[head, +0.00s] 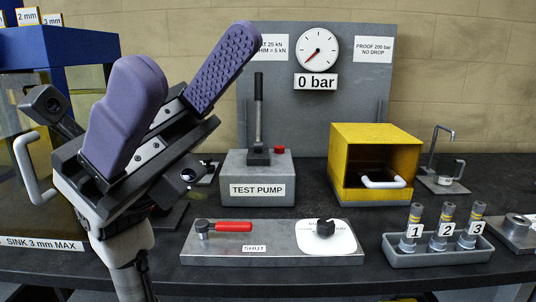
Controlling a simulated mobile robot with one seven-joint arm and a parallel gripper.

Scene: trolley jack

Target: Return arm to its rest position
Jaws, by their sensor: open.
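My gripper (190,88) is large in the left of the head view, raised above the bench. Its two purple padded fingers are spread apart with nothing between them. It touches nothing that I can see. My wrist and arm come up from the bottom edge, in front of the bench's left part. The arm hides part of the bench and of the blue-framed cabinet behind it.
A grey test pump (258,188) with an upright lever stands right of my gripper. In front lies a valve plate (275,255) with a red handle (233,227). A yellow box (343,180), a tray (440,256) of numbered cylinders and a blue-framed cabinet (90,45) stand around. The gauge (318,50) reads 0 bar.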

